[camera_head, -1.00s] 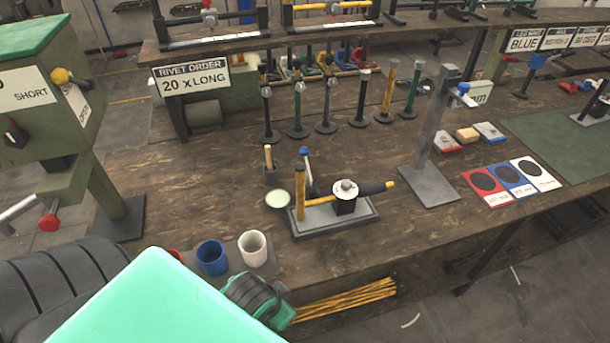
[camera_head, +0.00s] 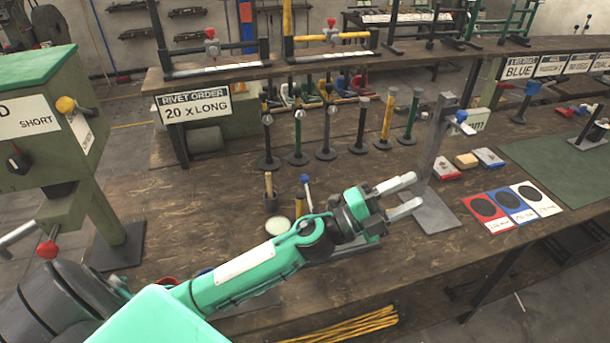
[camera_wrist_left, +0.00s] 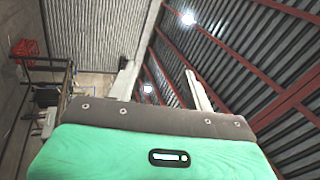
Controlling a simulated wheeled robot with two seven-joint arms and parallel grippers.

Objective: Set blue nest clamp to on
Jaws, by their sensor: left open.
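My left gripper (camera_head: 414,193) reaches across the bench from the left. It is open and empty, its two pale fingers pointing right, in front of the grey post stand (camera_head: 437,140). I cannot tell if they touch the post. A blue knob (camera_head: 461,116) sits near the post's top. Farther back right, a blue part (camera_head: 533,88) on a dark stand is near a sign reading BLUE (camera_head: 520,67). No label makes clear which is the blue nest clamp. In the left wrist view the fingers (camera_wrist_left: 160,88) are apart, with roof behind. My right gripper is not seen.
Several upright posts (camera_head: 326,130) stand behind my arm. Red, blue and white cards (camera_head: 514,205) lie right of the post stand. A green press (camera_head: 50,130) stands at left. My forearm covers the fixture and cups. A green mat (camera_head: 560,140) lies at right.

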